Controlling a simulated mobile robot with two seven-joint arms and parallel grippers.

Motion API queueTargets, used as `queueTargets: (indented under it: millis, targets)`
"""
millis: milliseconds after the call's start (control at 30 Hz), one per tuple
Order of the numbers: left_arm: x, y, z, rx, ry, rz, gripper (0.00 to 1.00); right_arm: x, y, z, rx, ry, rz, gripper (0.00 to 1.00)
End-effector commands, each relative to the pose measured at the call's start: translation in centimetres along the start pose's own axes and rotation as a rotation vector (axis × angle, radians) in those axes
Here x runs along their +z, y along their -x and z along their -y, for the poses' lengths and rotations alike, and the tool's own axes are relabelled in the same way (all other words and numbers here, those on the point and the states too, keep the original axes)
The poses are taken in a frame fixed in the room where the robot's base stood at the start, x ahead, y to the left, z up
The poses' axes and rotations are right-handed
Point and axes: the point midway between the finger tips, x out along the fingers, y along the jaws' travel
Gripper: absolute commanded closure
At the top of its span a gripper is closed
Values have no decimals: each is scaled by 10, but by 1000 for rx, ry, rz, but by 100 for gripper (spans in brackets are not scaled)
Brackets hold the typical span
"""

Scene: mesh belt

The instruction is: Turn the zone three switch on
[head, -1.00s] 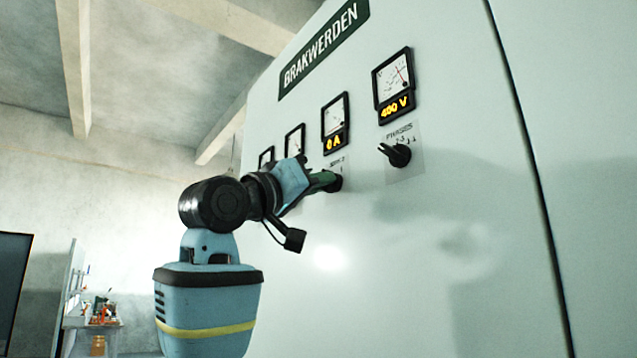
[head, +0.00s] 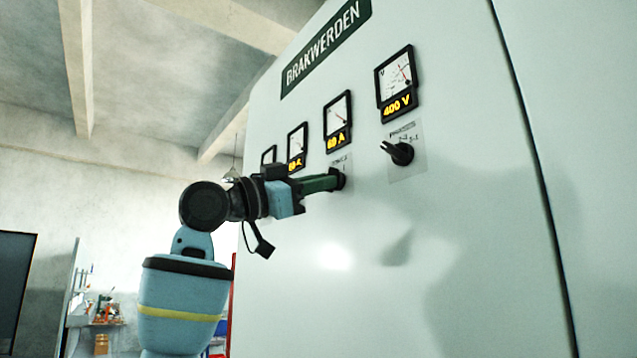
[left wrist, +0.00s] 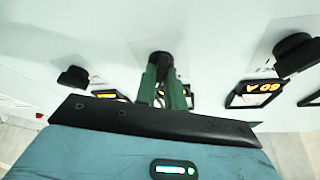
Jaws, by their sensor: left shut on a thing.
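The zone switch is a black rotary knob (head: 340,180) on the pale cabinet front, below a meter (head: 337,120) whose amber display reads 60 A. Its small label is partly hidden and hard to read. My left gripper (head: 328,183) is shut on this knob, its green fingers reaching in from the left. The left wrist view shows the fingers (left wrist: 162,92) closed around the knob (left wrist: 160,62), hiding most of its handle. My right gripper is not in view.
To the right is the PHASES knob (head: 400,153) under a voltmeter (head: 395,82) reading 400 V. More meters (head: 297,147) run to the left. The left wrist view shows neighbouring knobs on both sides (left wrist: 73,76). A cluttered workbench (head: 105,322) stands far left.

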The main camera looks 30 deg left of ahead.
Motion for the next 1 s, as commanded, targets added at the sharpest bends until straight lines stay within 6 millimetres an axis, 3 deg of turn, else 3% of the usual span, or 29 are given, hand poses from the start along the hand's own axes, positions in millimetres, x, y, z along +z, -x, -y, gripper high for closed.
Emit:
queueTargets:
  millis: [667, 700, 833, 1000]
  targets:
    - [0, 0, 1, 22, -56, 1, 100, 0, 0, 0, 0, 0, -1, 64]
    - [0, 0, 1, 22, -56, 1, 84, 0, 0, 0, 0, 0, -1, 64]
    - [0, 0, 1, 22, -55, 0, 67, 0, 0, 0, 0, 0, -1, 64]
    - [0, 0, 0, 22, -54, 0, 67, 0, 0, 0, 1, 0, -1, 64]
